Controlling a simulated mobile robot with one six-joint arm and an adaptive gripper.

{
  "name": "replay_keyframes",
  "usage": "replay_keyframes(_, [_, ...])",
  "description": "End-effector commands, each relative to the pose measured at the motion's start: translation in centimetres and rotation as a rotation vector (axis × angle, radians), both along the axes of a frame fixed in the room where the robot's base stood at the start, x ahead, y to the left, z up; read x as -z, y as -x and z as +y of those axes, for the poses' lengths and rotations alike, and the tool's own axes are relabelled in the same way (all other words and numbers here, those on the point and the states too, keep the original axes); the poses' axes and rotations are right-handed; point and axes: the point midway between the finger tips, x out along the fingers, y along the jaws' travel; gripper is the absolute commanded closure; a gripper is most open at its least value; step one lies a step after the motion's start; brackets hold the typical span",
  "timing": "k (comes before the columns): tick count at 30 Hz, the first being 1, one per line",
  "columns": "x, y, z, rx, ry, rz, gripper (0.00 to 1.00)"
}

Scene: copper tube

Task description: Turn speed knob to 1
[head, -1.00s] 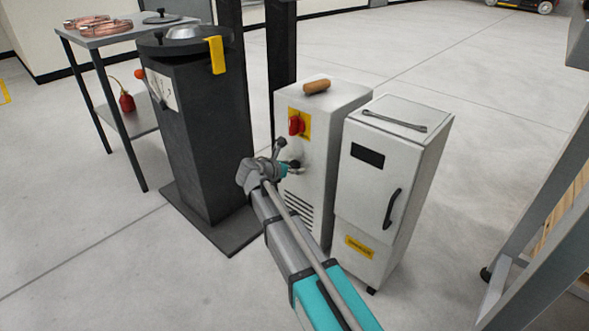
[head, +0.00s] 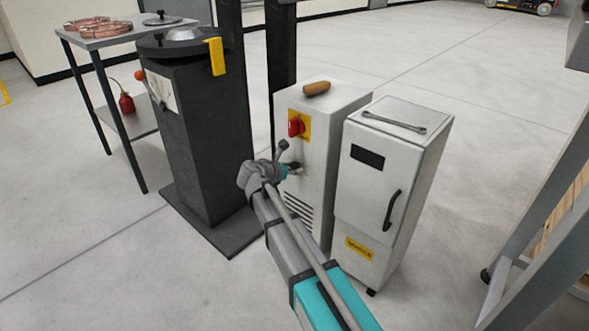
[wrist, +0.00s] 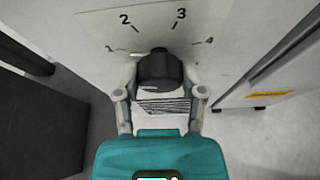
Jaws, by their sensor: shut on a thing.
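The speed knob (wrist: 159,70) is a dark round knob on the white cabinet front, centred in the wrist view. The printed numbers 1, 2, 3 and 4 with tick marks fan around it, 1 at the left and 4 at the right. My gripper (wrist: 160,82) has one finger on each side of the knob and is shut on it. Which number the knob points to I cannot tell. In the head view my gripper (head: 289,170) is at the cabinet front, below a red switch, and my arm hides much of the knob area.
The white cabinet (head: 313,110) carries the red switch (head: 295,127) on a yellow plate and a wooden handle (head: 317,88) on top. A second white cabinet (head: 385,190) stands close on its right. A dark pedestal (head: 215,150) stands to the left. Open floor lies in front.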

Motion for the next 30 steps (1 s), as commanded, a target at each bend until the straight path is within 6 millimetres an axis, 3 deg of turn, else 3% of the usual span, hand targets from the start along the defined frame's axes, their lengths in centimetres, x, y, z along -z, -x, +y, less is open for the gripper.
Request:
replay_keyframes(11, [0.01,0.09,-0.21,0.006,-0.027,-0.021,0.95])
replay_keyframes(12, [0.01,0.09,-0.21,0.005,-0.027,-0.02,0.4])
replay_keyframes(16, [0.0,0.08,-0.16,0.003,-0.027,-0.021,0.16])
replay_keyframes(30, [-0.19,0.04,-0.03,0.001,-0.027,-0.021,0.13])
